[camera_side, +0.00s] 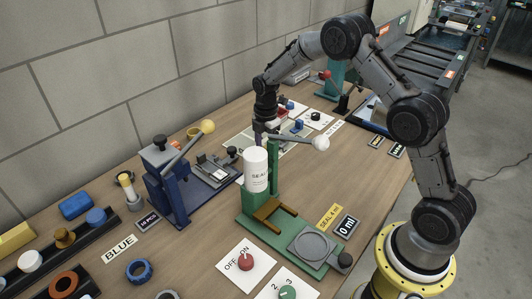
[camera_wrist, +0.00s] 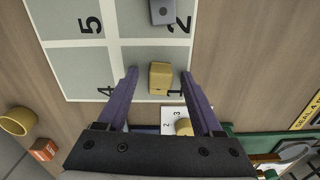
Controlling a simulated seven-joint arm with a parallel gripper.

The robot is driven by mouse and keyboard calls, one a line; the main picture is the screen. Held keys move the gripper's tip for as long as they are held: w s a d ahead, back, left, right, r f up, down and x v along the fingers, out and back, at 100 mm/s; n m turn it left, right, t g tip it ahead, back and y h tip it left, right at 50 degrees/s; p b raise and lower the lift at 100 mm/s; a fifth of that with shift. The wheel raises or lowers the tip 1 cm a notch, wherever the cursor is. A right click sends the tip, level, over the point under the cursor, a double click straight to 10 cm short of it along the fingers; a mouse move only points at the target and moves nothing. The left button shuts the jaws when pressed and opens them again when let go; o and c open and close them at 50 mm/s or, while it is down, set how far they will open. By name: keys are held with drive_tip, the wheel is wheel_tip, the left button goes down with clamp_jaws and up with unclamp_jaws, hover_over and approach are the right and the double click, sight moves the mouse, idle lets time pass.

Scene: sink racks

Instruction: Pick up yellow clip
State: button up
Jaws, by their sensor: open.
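The yellow clip (camera_wrist: 160,78) is a small block lying on the cell marked 1 of a grey and white numbered mat (camera_wrist: 112,52) in the wrist view. My gripper (camera_wrist: 159,74) is open, and its two purple fingers show on the left and right of the clip with clear gaps. I cannot tell how far above the clip the fingertips are. In the side view my gripper (camera_side: 263,137) points down over the back of the bench, partly hidden behind the white bottle (camera_side: 256,170) and the green press (camera_side: 275,222). The clip is not discernible there.
A grey block (camera_wrist: 163,11) lies on cell 2. A white card with a yellow knob (camera_wrist: 184,127), a yellow cup (camera_wrist: 18,121) and an orange block (camera_wrist: 43,149) are nearby. A blue press (camera_side: 172,180) with a yellow-knobbed lever stands left of the green press.

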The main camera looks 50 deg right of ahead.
clamp_jaws()
idle(0.4)
